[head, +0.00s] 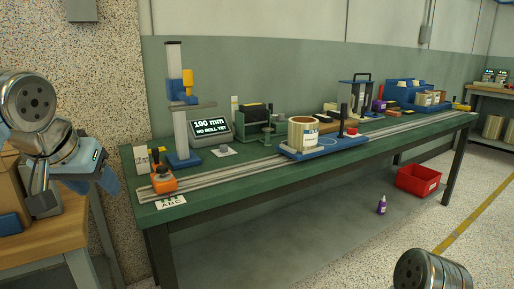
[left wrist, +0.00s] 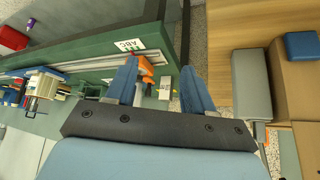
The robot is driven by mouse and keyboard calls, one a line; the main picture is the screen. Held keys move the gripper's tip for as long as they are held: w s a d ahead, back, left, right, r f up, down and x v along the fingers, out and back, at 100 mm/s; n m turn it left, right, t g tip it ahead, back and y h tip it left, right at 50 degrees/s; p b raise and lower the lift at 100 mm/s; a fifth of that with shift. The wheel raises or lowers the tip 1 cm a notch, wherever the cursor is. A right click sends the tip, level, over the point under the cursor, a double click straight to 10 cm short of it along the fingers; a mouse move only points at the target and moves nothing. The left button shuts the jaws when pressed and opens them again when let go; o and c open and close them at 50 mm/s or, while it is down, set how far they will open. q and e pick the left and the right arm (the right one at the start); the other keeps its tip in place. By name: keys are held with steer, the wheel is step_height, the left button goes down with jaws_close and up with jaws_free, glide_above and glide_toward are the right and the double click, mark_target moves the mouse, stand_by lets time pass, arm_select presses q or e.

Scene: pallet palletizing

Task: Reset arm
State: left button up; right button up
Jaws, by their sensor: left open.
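My left arm comes in at the left of the head view, and its gripper (head: 92,178) hangs over the gap between the wooden table and the green bench. In the left wrist view, the two blue fingers of my left gripper (left wrist: 160,78) are spread apart with nothing between them. The orange end block (left wrist: 146,70) of the bench rail and the ABC label (left wrist: 129,45) show beyond the fingers. Only a metal link of my right arm shows at the bottom right of the head view; its gripper is out of view.
The green bench (head: 235,168) carries a long rail, a blue carriage (head: 325,145) with a cream roll (head: 302,135), a display (head: 209,127) and a blue post stand (head: 183,158). A wooden table (head: 40,243) stands at left.

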arm_select(q)
steer(key=w+d+f+m+g+h, duration=0.1)
steer(key=w+d+f, duration=0.3)
steer(key=f, duration=0.6)
steer(key=w+d+f+m+g+h, duration=0.1)
steer(key=w+d+f, duration=0.2)
steer(key=w+f, duration=0.5)
steer(key=s+d+f+g+h, duration=0.1)
steer(key=d+f, duration=0.2)
steer(key=f, duration=0.8)
steer(key=s+d+f+g+h, duration=0.1)
steer(key=s+d+f, duration=0.15)
steer(key=f, duration=0.75)
steer(key=s+d+f+n+g, duration=0.1)
steer(key=s+d+f, duration=0.1)
steer(key=s+f, duration=0.8)
steer(key=s+d+f+n+g, duration=0.1)
steer(key=s+d+f+n, duration=0.1)
steer(key=s+f, duration=0.9)
step_height(320, 180, down, 3)
steer(key=shift+d+f+h, duration=0.2)
steer(key=shift+d+h, duration=0.1)
steer(key=shift+d, duration=0.45)
